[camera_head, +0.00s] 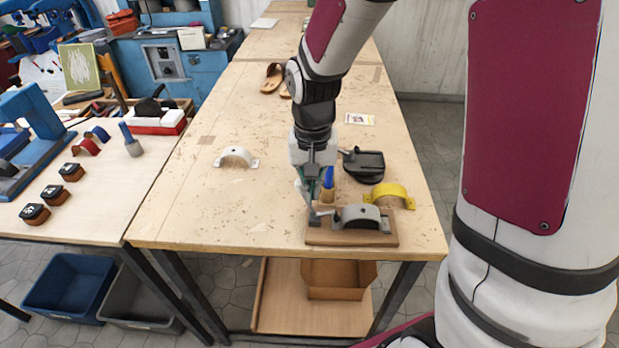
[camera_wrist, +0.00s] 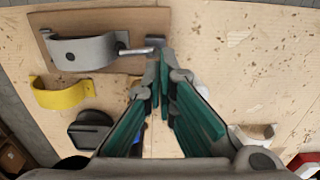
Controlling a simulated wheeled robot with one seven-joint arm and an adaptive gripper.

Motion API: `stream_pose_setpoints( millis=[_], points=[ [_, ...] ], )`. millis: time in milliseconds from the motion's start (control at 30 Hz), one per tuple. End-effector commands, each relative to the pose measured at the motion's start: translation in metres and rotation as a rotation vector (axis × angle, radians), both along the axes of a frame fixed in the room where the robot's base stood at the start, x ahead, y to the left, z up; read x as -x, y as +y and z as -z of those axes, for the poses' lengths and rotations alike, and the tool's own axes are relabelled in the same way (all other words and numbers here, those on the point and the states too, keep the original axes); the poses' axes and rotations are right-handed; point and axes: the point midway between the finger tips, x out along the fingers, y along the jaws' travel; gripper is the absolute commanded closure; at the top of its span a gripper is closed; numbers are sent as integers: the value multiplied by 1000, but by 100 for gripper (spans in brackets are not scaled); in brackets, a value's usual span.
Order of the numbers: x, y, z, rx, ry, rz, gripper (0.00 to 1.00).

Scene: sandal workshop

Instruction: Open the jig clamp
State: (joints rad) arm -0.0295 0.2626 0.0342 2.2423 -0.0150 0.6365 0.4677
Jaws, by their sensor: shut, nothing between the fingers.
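The jig (camera_head: 352,238) is a brown wooden board at the near end of the middle table. A grey arched clamp band (camera_head: 362,214) sits on it; it also shows in the wrist view (camera_wrist: 84,52). A short metal lever (camera_wrist: 136,50) sticks out from the band's side toward a small upright grey part. My gripper (camera_head: 312,212) points down at the lever's end of the board. In the wrist view its green-padded fingertips (camera_wrist: 163,62) are together, empty, close beside the lever's tip. I cannot tell whether they touch it.
A yellow arch (camera_head: 390,194), a blue-topped tool (camera_head: 327,184) and a black-based item (camera_head: 363,163) stand close behind the jig. A white arch (camera_head: 236,157) lies to the left. The table's left front is clear.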

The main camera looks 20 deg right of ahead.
Motion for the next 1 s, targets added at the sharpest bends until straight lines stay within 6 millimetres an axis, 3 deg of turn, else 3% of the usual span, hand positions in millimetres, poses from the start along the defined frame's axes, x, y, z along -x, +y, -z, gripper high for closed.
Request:
stream_pose_setpoints(
  millis=[600,1000],
  points=[
    [-9,21,7,0,1,-2,100],
    [-8,21,4,0,0,0,100]
  ],
)
